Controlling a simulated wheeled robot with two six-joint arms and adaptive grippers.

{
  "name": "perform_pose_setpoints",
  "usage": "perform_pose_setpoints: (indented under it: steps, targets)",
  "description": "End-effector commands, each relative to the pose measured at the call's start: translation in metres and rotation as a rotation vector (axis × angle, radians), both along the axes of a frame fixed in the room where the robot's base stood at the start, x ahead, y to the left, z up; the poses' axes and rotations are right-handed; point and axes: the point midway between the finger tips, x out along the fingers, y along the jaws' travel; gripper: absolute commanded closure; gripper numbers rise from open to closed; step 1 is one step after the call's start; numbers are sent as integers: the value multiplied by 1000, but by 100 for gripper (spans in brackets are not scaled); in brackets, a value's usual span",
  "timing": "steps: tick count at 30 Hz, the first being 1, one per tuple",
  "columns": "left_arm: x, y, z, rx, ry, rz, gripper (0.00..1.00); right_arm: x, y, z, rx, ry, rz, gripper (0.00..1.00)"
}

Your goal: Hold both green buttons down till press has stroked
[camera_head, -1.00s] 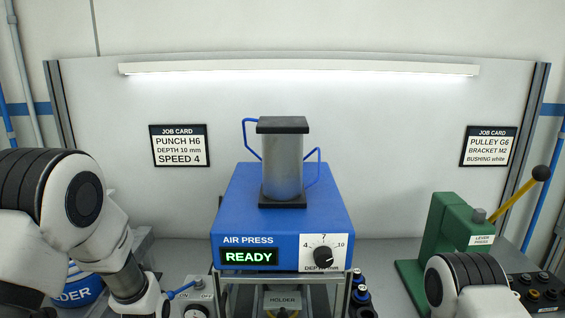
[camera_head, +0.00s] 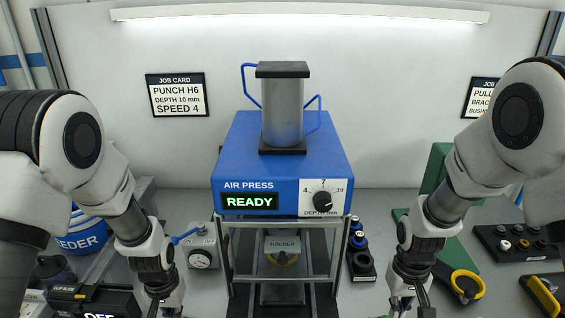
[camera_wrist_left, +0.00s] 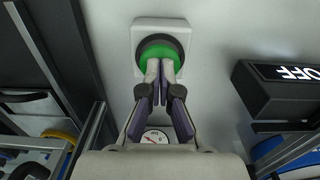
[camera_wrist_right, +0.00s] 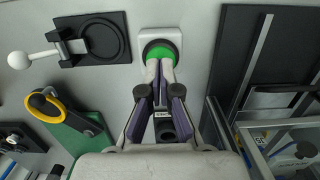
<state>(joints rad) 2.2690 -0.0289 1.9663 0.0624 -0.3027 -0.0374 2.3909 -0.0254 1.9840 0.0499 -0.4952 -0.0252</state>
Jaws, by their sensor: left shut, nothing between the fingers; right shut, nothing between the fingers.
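In the left wrist view a green button (camera_wrist_left: 158,48) with a black collar sits on a white box; my left gripper (camera_wrist_left: 160,68) is shut, its tips over the near edge of the button. In the right wrist view the other green button (camera_wrist_right: 161,50) sits on a white box, and my right gripper (camera_wrist_right: 160,68) is shut with its tips over its near edge. I cannot tell whether either touches. The blue air press (camera_head: 240,150) stands at centre; its display (camera_head: 250,201) reads READY. Both buttons are hidden in the head view.
A holder (camera_head: 282,245) is inside the press frame. A gauge box (camera_head: 202,250) stands to its left, and a rack of dark parts (camera_head: 360,250) to its right. A black box marked OFF (camera_wrist_left: 285,90) is right of the left button. A white-knobbed lever (camera_wrist_right: 20,60) is left of the right button.

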Motion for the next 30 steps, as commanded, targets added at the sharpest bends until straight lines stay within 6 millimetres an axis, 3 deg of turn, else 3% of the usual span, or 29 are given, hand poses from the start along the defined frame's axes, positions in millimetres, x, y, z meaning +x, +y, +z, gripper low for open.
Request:
perform_pose_setpoints:
  steps: [3, 6, 21, 30]
  targets:
    - [0, 0, 0, 0, 1, 0, 100, 14, 0, 29, -3, -70, 3, 100]
    - [0, 0, -1, 0, 1, 0, 100, 18, 0, 35, -4, -88, 3, 100]
    - [0, 0, 0, 0, 0, 0, 100, 17, 0, -24, -4, -87, 4, 100]
    - [0, 0, 0, 0, 1, 0, 100, 18, 0, -28, -4, -88, 4, 100]
